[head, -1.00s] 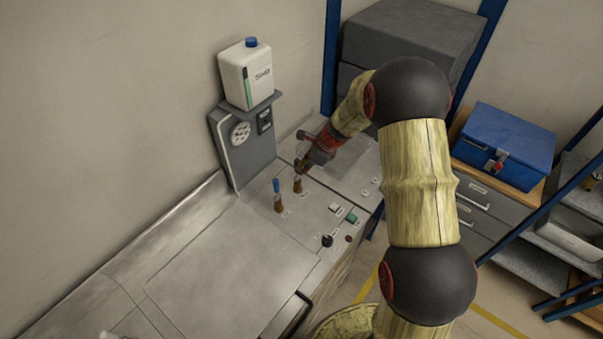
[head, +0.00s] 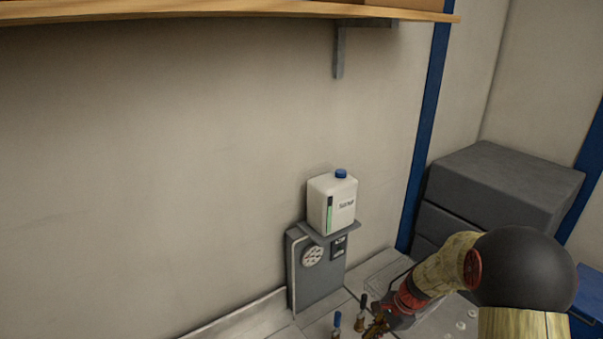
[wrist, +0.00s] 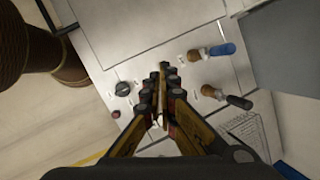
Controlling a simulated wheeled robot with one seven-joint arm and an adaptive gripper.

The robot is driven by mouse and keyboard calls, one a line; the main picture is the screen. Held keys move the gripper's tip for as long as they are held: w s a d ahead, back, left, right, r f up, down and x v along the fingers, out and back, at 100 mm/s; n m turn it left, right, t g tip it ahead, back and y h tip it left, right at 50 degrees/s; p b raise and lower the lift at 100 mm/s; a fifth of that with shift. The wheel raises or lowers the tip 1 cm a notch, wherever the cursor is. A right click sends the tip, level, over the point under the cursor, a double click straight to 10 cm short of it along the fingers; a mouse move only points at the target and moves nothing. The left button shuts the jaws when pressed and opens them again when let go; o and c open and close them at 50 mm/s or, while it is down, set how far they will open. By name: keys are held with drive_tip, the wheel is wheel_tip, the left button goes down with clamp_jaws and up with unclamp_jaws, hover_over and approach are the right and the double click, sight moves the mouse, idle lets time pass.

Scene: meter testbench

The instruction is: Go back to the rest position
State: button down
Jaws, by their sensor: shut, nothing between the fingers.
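My gripper (head: 376,326) is low in the head view, at the bench panel near the two upright handles. In the wrist view my gripper (wrist: 164,72) has its fingers together with nothing between them, pointing at the panel. The blue-tipped handle (head: 337,322) stands left of it in the head view and also shows in the wrist view (wrist: 222,50). The dark-tipped handle (head: 361,312) is close beside my gripper in the head view; it lies to the right of the fingers in the wrist view (wrist: 238,101).
A white jug (head: 331,204) with a blue cap stands on the grey meter stand (head: 318,283) by the wall. A wooden shelf (head: 200,11) crosses the top. Grey boxes (head: 500,190) stand at right. A black knob (wrist: 123,88) is left of my fingers in the wrist view.

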drive_tip(key=s+a+r+n+t+h+b, duration=0.1)
drive_tip(key=s+r+n+t+h+b, duration=0.1)
drive_tip(key=s+n+b, duration=0.5)
drive_tip(key=s+a+r+n+t+h+b, duration=0.1)
drive_tip(key=s+n+b, duration=0.7)
drive_tip(key=s+b, duration=0.9)
drive_tip(key=s+r+t, duration=0.1)
drive_tip(key=s, duration=0.1)
drive_tip(key=shift+s+a+r+t+h+b, duration=0.15)
drive_tip(key=shift+s+r+t+h+b, duration=0.15)
drive_tip(key=shift+s+h+b, duration=0.1)
